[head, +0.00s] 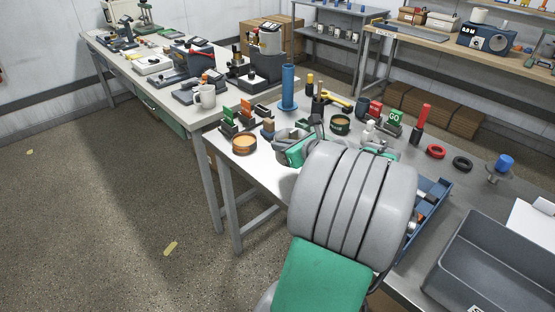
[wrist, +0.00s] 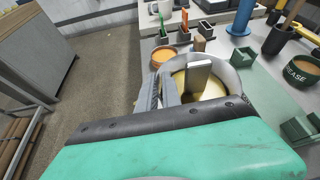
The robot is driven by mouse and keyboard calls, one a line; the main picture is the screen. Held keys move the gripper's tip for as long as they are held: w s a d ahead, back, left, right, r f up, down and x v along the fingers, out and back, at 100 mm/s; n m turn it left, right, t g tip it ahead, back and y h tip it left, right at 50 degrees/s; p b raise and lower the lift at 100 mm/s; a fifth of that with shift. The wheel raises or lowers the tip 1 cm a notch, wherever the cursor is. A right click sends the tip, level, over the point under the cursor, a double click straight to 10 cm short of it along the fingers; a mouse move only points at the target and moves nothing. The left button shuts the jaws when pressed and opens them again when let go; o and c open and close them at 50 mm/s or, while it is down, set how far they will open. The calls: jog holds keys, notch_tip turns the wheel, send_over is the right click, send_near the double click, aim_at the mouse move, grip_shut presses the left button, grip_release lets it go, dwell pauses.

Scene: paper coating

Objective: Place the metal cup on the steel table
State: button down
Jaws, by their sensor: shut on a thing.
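The metal cup (wrist: 231,77) is grey with a pale yellow inside. In the wrist view it is upright or nearly so, just ahead of my gripper (wrist: 184,88). One finger reaches inside the cup and the other is outside its left wall, so my gripper is shut on the wall. In the head view my gripper (head: 301,150) is over the left part of the steel table (head: 267,174), and my arm hides much of the cup. I cannot tell whether the cup's base touches the tabletop.
An orange-filled round tin (head: 244,144) stands close left of the cup. Small card holders (head: 229,127), a blue cylinder (head: 289,88) and a green-banded grease tin (head: 340,124) stand behind. A grey bin (head: 495,262) is at the right. The table's front-left edge is close.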

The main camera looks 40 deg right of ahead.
aim_at(277, 159)
jog(key=w+f, duration=0.1)
jog(key=f, duration=0.1)
jog(key=w+f, duration=0.2)
jog(key=shift+w+d+f, duration=0.1)
jog(key=shift+w+d, duration=0.1)
notch_tip(277, 159, down, 3)
jog(key=shift+r, duration=0.15)
jog(key=c, duration=1.5)
grip_release()
jog(key=shift+s, duration=0.1)
